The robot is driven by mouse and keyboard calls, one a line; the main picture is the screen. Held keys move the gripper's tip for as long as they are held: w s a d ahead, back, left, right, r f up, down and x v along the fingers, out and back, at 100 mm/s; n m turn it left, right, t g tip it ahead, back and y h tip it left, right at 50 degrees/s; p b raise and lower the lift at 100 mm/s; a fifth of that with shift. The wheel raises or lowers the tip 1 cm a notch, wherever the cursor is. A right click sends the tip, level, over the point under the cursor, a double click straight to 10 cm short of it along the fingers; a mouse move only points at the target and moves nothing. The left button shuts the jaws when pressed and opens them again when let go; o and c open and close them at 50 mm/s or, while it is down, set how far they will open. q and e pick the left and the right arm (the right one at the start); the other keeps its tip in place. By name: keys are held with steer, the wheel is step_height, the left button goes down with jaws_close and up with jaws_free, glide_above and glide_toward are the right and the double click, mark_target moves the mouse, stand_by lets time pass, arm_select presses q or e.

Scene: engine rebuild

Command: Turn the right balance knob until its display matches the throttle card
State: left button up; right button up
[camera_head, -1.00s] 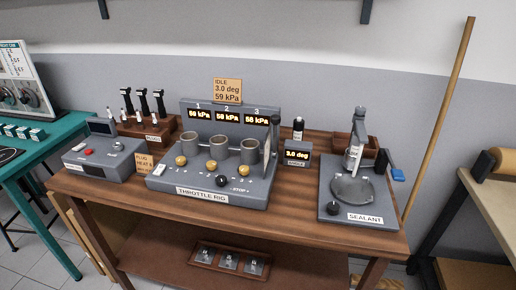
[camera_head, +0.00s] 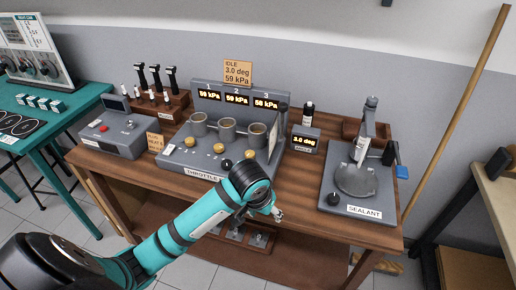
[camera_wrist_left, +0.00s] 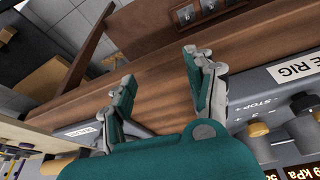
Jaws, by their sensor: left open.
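The throttle card (camera_head: 237,73) stands above the throttle rig (camera_head: 181,167) and reads IDLE, 3.0 deg, 59 kPa. The right display (camera_head: 266,103) appears to read 58 kPa; the left and middle displays read 59 kPa. The right balance knob (camera_head: 250,154) is a brass knob at the rig's front right, just beyond my left wrist. A brass knob, apparently the same one, shows at the right of the wrist view (camera_wrist_left: 258,130). My left gripper (camera_head: 277,213) is open and empty in front of the rig, apart from the knob; its fingers spread in the wrist view (camera_wrist_left: 160,70).
A black knob (camera_head: 226,164) sits left of the right balance knob. A small angle display (camera_head: 305,141) reads 3.0 deg. The sealant station (camera_head: 336,199) stands right, a grey box (camera_head: 112,137) left.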

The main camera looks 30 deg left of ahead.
arm_select(q)
steer(key=w+a+r+n+y, duration=0.1)
steer(key=w+a+r+n, duration=0.3)
steer(key=r, duration=0.6)
steer(key=w+a+r+n+y, duration=0.1)
steer(key=w+a+r, duration=0.5)
steer(key=r, duration=0.4)
steer(key=b, duration=0.4)
glide_toward(250, 153)
steer(key=shift+y, duration=0.3)
steer(key=x, duration=0.3)
steer(key=p+x, duration=0.1)
steer(key=x, duration=0.3)
steer(key=shift+d+f, duration=0.2)
steer(key=shift+f, duration=0.05)
steer(key=shift+w+a+f, duration=0.1)
steer(key=shift+w+f, duration=0.15)
steer(key=shift+f, duration=0.35)
